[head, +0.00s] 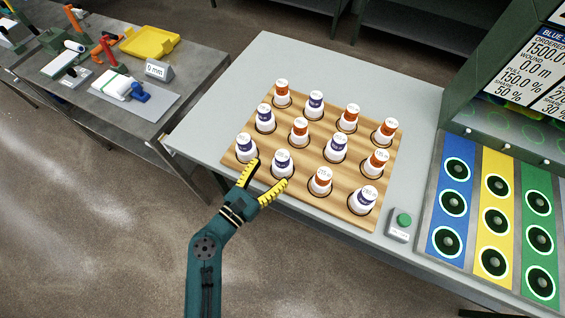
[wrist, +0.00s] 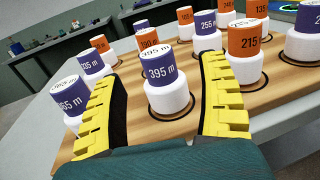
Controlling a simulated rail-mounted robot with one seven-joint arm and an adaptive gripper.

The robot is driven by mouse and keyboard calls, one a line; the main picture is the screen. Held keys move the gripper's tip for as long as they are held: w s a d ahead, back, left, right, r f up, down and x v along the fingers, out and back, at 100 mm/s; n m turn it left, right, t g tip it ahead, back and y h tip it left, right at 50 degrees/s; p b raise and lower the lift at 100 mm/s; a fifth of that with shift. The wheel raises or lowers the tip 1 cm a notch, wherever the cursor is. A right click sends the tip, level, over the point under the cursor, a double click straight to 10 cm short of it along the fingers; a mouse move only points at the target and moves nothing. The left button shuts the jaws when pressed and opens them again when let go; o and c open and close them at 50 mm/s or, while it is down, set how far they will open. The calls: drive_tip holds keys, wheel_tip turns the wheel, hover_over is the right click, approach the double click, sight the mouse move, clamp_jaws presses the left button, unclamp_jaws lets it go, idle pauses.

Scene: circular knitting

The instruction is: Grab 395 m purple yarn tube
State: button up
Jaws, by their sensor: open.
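The purple 395 m yarn tube (wrist: 160,72) stands upright on its white base in the middle of the wrist view. In the head view it is the purple-topped tube (head: 282,160) in the front row of the wooden board. My gripper (head: 267,173) is open and empty at the board's front edge, with its yellow fingers pointing at this tube. In the wrist view my gripper (wrist: 163,95) has one finger on each side of the tube, with gaps showing. I cannot tell how far the tube sits between the fingertips.
A purple 365 m tube (wrist: 70,105) stands close to the left finger and an orange 215 m tube (wrist: 247,42) close to the right. The wooden board (head: 372,212) holds several more tubes. A green button (head: 403,220) and a coloured peg panel (head: 448,265) lie to the right.

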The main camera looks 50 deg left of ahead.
sight(278, 163)
drive_tip(key=w, duration=0.2)
drive_tip(key=w+a, duration=0.1)
drive_tip(key=w, duration=0.1)
drive_tip(key=w+f+b, duration=0.1)
drive_tip(key=w, duration=0.1)
drive_tip(key=shift+w+a, duration=0.1)
drive_tip(key=shift+a, duration=0.2)
drive_tip(key=c, duration=1.3)
